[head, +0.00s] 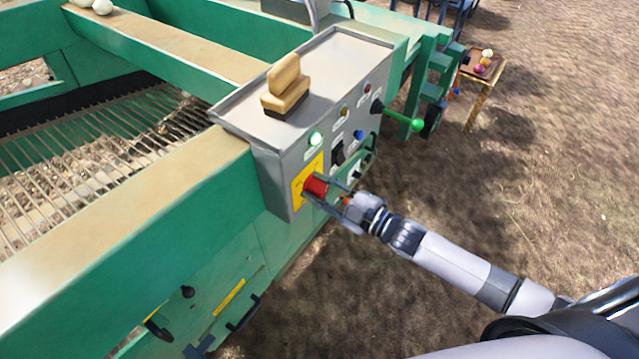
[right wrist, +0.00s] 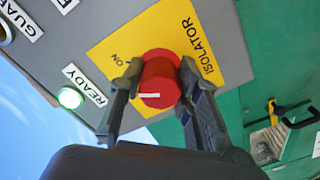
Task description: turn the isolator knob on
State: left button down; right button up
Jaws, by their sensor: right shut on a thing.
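The red isolator knob (head: 316,187) sits on a yellow plate (head: 300,190) at the lower left of the grey control box's front (head: 279,165). In the right wrist view the knob (right wrist: 160,79) has a small white mark, and the plate (right wrist: 125,45) reads "ON" and "ISOLATOR". My right gripper (head: 330,193) is shut on the knob, with one finger on each side of it in the right wrist view (right wrist: 158,85). A green READY lamp (right wrist: 70,98) is lit. My left gripper is not in view.
A wooden-handled brush (head: 284,88) lies on top of the box. A lever with a green ball (head: 417,125) sticks out from the box's right side. Green machine beams and a rod conveyor (head: 120,130) lie to the left. Open dirt ground (head: 560,170) is at right.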

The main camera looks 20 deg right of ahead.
jog(key=shift+m+p, duration=0.4)
jog(key=shift+m, duration=1.1)
jog(key=o, duration=1.1)
jog(key=shift+o, duration=0.2)
jog(key=v, duration=1.2)
jog(key=shift+d+f, duration=0.1)
